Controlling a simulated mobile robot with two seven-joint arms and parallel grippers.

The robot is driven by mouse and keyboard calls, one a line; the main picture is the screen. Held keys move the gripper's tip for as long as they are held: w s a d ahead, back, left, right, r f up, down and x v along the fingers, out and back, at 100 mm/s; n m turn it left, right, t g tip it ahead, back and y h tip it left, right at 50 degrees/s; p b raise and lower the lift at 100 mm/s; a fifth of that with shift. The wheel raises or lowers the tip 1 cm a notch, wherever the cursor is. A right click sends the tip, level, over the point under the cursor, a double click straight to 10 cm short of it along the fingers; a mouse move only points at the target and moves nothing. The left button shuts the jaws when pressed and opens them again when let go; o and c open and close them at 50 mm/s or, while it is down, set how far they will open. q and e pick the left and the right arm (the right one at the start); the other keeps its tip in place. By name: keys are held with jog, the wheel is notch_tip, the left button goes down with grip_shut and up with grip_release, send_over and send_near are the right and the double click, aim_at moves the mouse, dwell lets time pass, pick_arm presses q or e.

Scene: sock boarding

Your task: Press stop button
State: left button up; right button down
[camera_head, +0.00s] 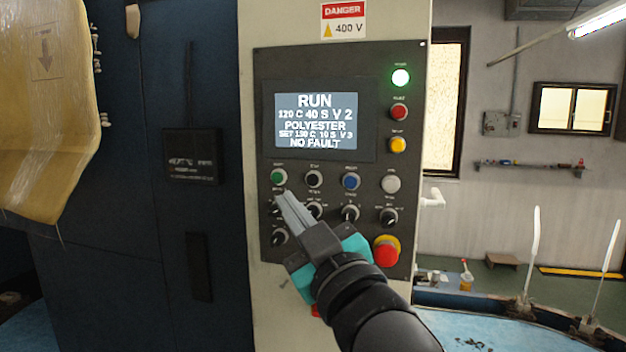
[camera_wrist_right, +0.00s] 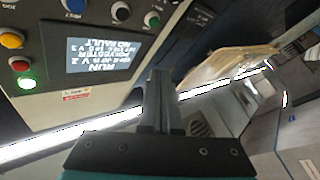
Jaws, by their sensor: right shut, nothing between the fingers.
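The control panel (camera_head: 262,110) has a row of buttons below its screen: green (camera_head: 278,177), black (camera_head: 314,179), blue (camera_head: 351,181) and white (camera_head: 391,184). Their small labels are too blurred to read surely, so I cannot tell which one is marked stop. A large red mushroom button (camera_head: 386,252) with a yellow collar sits at the lower right. My right gripper (camera_head: 286,197) is shut and empty. Its tips appear just below the green and black buttons and cover part of the knobs; contact cannot be told. It also shows in the right wrist view (camera_wrist_right: 160,78). My left gripper is out of view.
The screen (camera_head: 316,121) reads RUN and NO FAULT. A lit green lamp (camera_head: 401,78) stands above a red (camera_head: 399,112) and a yellow lamp (camera_head: 398,145). Several black knobs lie below the button row. A white pipe stub (camera_head: 433,199) sticks out at the panel's right.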

aim_at(313, 180)
jog(key=w+d, duration=0.1)
jog(key=w, duration=0.2)
jog(key=w+d, duration=0.1)
jog(key=w, duration=0.1)
jog(key=w+b, duration=0.1)
jog(key=w, duration=0.2)
jog(key=shift+w+d, duration=0.35)
jog(key=shift+d, duration=0.05)
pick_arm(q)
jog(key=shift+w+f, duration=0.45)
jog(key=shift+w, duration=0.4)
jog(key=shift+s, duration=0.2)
pick_arm(e)
jog(key=shift+w, duration=0.1)
dwell(0.6)
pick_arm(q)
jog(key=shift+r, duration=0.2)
pick_arm(e)
jog(key=shift+w+d, duration=0.15)
jog(key=shift+w, duration=0.15)
